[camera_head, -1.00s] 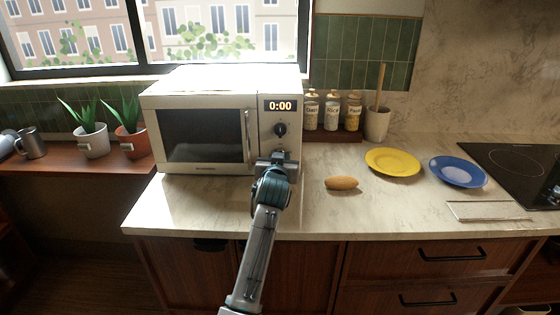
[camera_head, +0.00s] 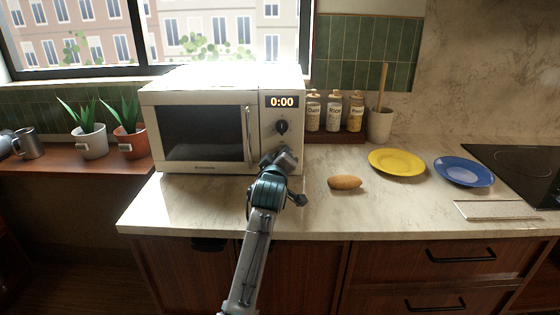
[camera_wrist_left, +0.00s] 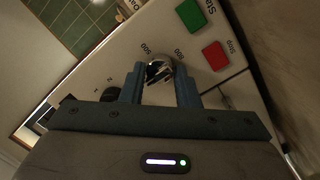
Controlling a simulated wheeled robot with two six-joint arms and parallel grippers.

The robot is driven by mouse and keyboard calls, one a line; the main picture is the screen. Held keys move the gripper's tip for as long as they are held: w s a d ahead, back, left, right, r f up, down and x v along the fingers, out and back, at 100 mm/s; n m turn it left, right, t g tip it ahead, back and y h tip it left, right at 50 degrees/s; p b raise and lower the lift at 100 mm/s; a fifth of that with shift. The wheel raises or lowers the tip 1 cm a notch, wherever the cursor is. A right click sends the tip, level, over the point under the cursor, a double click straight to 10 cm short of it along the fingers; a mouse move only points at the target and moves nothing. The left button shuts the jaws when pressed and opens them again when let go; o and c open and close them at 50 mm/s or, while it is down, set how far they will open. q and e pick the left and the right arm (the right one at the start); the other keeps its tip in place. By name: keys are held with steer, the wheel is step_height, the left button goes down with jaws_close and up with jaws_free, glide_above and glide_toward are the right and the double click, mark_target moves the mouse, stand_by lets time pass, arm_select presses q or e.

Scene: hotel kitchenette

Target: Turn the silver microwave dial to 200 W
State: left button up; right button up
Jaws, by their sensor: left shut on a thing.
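The white microwave (camera_head: 205,88) stands on the counter with its display (camera_head: 282,101) reading 0:00. The silver dial (camera_wrist_left: 158,69) shows between my left fingers in the left wrist view; in the head view my gripper hides it. My left gripper (camera_head: 279,156) is shut on the dial, low on the control panel, and looks rolled to one side. In the wrist view, the gripper (camera_wrist_left: 158,85) has one finger on either side of the dial. Printed numbers stand around the dial, one looking like 500; its exact setting cannot be read. My right gripper is not in view.
A black knob (camera_head: 282,127) sits above the silver dial. A green button (camera_wrist_left: 192,16) and a red button (camera_wrist_left: 216,56) are close to the fingers. A potato-like item (camera_head: 344,182), a yellow plate (camera_head: 397,162) and a blue plate (camera_head: 463,171) lie to the right.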

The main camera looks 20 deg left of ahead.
arm_select(q)
steer(key=shift+d+f+n+b, duration=0.15)
steer(key=shift+n+b, duration=0.25)
steer(key=shift+n, duration=0.5)
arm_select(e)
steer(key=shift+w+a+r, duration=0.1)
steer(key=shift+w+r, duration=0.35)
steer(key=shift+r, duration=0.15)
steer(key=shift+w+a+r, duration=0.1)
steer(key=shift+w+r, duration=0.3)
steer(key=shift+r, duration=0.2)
arm_select(q)
steer(key=o, duration=0.9)
steer(key=shift+w, duration=0.1)
steer(key=shift+o, duration=0.2)
steer(key=shift+s, duration=0.55)
steer(key=s, duration=0.3)
steer(key=s+d+b, duration=0.1)
steer(key=s, duration=0.5)
steer(key=shift+s+d, duration=0.3)
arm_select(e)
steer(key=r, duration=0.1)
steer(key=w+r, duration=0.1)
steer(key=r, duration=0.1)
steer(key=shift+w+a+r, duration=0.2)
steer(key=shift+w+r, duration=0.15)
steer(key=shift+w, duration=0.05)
